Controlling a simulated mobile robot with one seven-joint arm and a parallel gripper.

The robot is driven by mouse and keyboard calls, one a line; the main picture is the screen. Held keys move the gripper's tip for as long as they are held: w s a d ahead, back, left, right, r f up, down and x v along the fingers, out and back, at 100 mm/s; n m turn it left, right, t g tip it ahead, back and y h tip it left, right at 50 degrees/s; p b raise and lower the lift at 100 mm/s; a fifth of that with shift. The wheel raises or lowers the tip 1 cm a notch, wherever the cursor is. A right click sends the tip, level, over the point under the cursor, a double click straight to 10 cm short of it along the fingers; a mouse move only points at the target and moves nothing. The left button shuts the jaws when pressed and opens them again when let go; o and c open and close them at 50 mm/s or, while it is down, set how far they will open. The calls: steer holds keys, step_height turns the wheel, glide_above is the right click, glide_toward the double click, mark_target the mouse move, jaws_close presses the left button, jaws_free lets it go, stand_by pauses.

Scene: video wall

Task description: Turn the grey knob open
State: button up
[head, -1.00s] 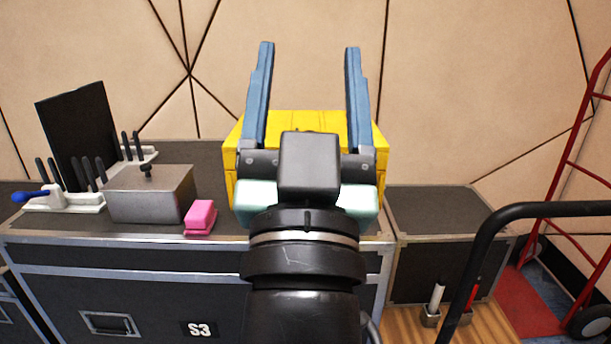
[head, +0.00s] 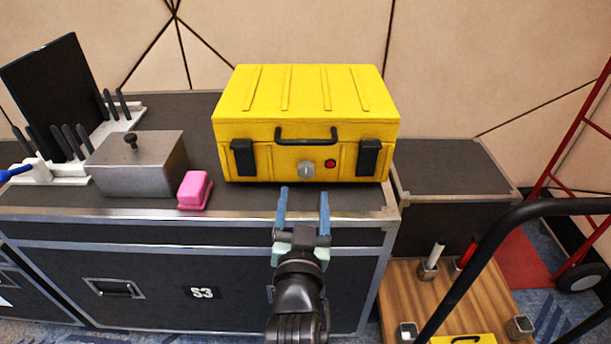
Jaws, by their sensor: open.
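The grey knob (head: 306,169) is a small round dial on the front face of a yellow case (head: 306,95). It sits below the case's black handle (head: 306,136) and left of a red button (head: 330,163). The case stands closed on a black flight case (head: 150,228). My gripper (head: 304,192) is open and empty. Its two blue fingers point up the picture, with the tips just below the knob in the view and apart from it. The knob is in full view.
A grey metal box (head: 138,165) and a pink block (head: 194,190) stand left of the yellow case. A black panel (head: 58,95) stands at far left. A lower black case (head: 450,168) is at right. A black rail (head: 500,225) and wooden board (head: 455,300) are at front right.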

mark_target(306, 174)
steer(key=w+b, duration=0.1)
steer(key=w, duration=0.6)
steer(key=shift+d, duration=0.15)
jaws_close()
